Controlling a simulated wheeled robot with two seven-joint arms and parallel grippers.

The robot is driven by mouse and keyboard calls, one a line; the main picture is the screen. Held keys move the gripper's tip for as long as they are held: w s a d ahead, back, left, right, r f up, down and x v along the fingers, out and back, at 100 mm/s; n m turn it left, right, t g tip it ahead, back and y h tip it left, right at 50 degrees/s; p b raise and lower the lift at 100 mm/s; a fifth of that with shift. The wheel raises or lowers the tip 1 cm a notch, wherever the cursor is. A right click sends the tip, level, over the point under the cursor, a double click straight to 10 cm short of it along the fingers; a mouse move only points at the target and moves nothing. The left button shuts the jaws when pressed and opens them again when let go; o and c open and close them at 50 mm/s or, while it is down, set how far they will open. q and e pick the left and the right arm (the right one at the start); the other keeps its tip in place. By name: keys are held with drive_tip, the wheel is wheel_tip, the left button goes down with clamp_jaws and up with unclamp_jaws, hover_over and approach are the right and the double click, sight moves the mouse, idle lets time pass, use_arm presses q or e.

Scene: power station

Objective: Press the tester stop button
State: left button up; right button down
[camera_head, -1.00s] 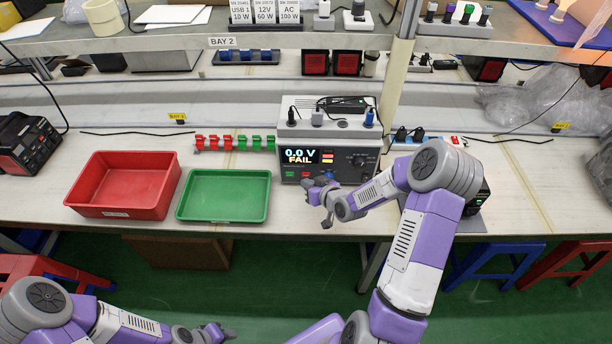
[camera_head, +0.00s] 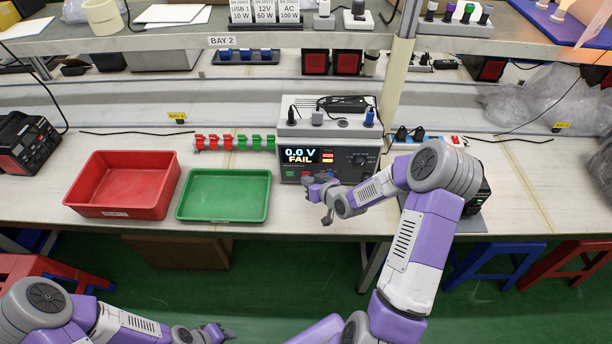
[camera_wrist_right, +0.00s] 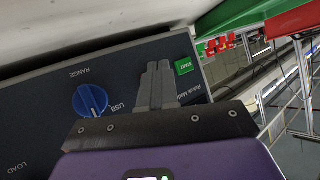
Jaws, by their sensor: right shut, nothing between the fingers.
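The tester (camera_head: 343,160) stands on the bench, its display reading 0.0 V and FAIL. My right gripper (camera_head: 309,183) is at the lower left of its front panel; I cannot tell whether it touches. In the right wrist view my gripper (camera_wrist_right: 158,68) is shut and empty, its fingertips over the panel. The green start button (camera_wrist_right: 184,66) is just right of the fingertips, and the blue range knob (camera_wrist_right: 90,101) is to their left. The stop button does not show there; the fingers may hide it. My left gripper (camera_head: 222,332) is low, away from the bench; its jaws are too small to read.
A red bin (camera_head: 123,205) and a green tray (camera_head: 224,216) sit left of the tester. Red and green clips (camera_head: 234,142) stand in a row behind the tray. A shelf (camera_head: 190,42) runs above the bench, and a post (camera_head: 398,75) rises behind the tester.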

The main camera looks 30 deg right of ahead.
idle(0.7)
drive_tip(key=shift+s+a, duration=0.2)
drive_tip(key=shift+s, duration=0.15)
drive_tip(key=shift+s, duration=0.1)
drive_tip(key=shift+s+a+b, duration=0.25)
drive_tip(key=shift+s+a, duration=0.3)
drive_tip(key=shift+s, duration=0.3)
drive_tip(key=shift+s+a+b, duration=0.3)
drive_tip(key=shift+s+a, duration=0.2)
drive_tip(key=shift+s, duration=0.35)
drive_tip(key=shift+s+a+b, duration=0.25)
drive_tip(key=shift+s+a, duration=0.3)
drive_tip(key=shift+s, duration=0.3)
